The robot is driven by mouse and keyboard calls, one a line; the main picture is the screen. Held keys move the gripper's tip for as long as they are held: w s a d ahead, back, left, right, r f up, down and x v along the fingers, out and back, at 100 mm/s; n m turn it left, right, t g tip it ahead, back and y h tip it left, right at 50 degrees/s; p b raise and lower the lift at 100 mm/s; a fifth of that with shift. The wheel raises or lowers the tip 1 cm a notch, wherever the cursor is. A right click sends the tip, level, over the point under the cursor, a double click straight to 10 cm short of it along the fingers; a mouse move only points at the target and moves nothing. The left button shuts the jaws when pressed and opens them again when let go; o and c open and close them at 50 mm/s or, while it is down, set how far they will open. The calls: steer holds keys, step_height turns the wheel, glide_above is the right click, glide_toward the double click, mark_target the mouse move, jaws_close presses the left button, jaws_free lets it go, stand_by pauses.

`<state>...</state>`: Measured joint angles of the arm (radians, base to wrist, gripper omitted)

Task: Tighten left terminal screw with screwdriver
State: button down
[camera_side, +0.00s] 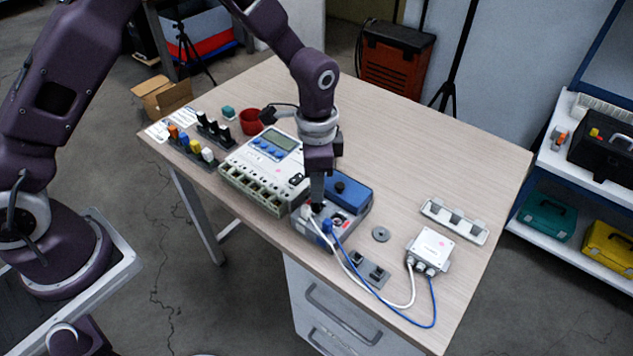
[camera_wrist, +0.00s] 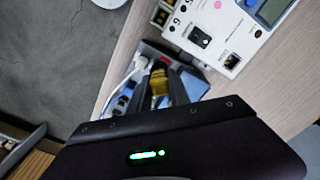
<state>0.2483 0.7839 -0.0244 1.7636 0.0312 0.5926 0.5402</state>
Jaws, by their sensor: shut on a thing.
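My gripper (camera_side: 317,203) points down over the left part of a grey terminal unit (camera_side: 350,228) with a blue block on it. In the wrist view my gripper (camera_wrist: 163,92) is shut on a yellow-and-black handle (camera_wrist: 158,82), which looks like the screwdriver. Its tip and the left terminal screw are hidden, so I cannot tell whether they touch. A white wire (camera_side: 340,262) and a blue wire (camera_side: 374,288) run from the unit's front to a white sensor box (camera_side: 431,248).
A beige meter (camera_side: 262,182) with a display stands left of the unit. Racks of coloured-handled tools (camera_side: 190,146) and a red cup (camera_side: 251,122) are farther left. A grey disc (camera_side: 380,234) and a slotted holder (camera_side: 454,220) lie to the right. The back right of the table is clear.

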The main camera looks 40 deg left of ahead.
steer(key=m, duration=0.9)
steer(key=c, duration=0.9)
jaws_free()
